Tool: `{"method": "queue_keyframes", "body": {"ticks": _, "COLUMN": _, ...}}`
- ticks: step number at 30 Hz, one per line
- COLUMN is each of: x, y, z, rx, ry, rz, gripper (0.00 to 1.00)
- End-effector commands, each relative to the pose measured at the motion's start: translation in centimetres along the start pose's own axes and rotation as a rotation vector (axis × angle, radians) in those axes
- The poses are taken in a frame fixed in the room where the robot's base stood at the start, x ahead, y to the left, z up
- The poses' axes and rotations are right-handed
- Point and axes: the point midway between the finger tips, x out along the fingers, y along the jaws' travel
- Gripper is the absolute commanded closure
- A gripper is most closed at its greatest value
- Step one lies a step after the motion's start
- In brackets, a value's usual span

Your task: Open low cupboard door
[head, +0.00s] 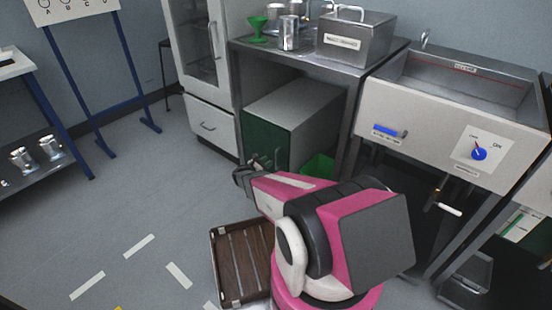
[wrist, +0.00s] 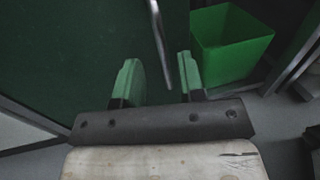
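The low cupboard (head: 300,104) is a pale grey box with a dark green door, standing under the steel table. Its door (head: 257,139) looks shut in the head view and fills the upper left of the wrist view (wrist: 60,50). A slim metal handle (wrist: 158,38) runs down the door near its right edge. My gripper (wrist: 159,72) is open, with its two green fingers apart. The handle's lower end shows between the fingers, nearer the right one; I cannot tell whether it touches. In the head view my arm hides part of the door's lower area.
A green bin (head: 318,166) stands just right of the cupboard, and it also shows in the wrist view (wrist: 228,45). A brown slatted crate (head: 238,287) lies on the floor beside my arm. A white cabinet (head: 211,126) stands left of the cupboard. The floor left of it is open.

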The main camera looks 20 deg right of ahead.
Motion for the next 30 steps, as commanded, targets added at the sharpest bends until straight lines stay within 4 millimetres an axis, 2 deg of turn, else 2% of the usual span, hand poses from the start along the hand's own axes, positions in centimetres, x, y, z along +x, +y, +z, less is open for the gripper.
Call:
{"method": "queue_keyframes", "body": {"ticks": 3, "x": 2.3, "y": 0.0, "z": -0.1, "rx": 0.002, "ry": 0.001, "rz": -0.003, "gripper": 0.64}}
{"method": "queue_keyframes", "body": {"ticks": 10, "x": 5.4, "y": 0.0, "z": -0.1, "rx": 0.002, "ry": 0.001, "rz": -0.002, "gripper": 0.64}}
{"method": "queue_keyframes", "body": {"ticks": 16, "x": 6.4, "y": 0.0, "z": -0.1, "rx": 0.002, "ry": 0.002, "rz": -0.001, "gripper": 0.64}}
{"method": "queue_keyframes", "body": {"ticks": 24, "x": 6.5, "y": 0.0, "z": 0.0, "rx": 0.002, "ry": 0.001, "rz": -0.001, "gripper": 0.64}}
{"method": "queue_keyframes", "body": {"ticks": 26, "x": 6.5, "y": 0.0, "z": 0.0, "rx": 0.002, "ry": 0.001, "rz": -0.001, "gripper": 0.83}}
{"method": "queue_keyframes", "body": {"ticks": 27, "x": 6.5, "y": 0.0, "z": 0.0, "rx": 0.002, "ry": 0.001, "rz": -0.001, "gripper": 0.96}}
{"method": "queue_keyframes", "body": {"ticks": 28, "x": 6.5, "y": 0.0, "z": 0.0, "rx": 0.002, "ry": 0.001, "rz": -0.001, "gripper": 1.0}}
{"method": "queue_keyframes", "body": {"ticks": 30, "x": 6.5, "y": 0.0, "z": 0.0, "rx": 0.002, "ry": 0.001, "rz": -0.001, "gripper": 1.0}}
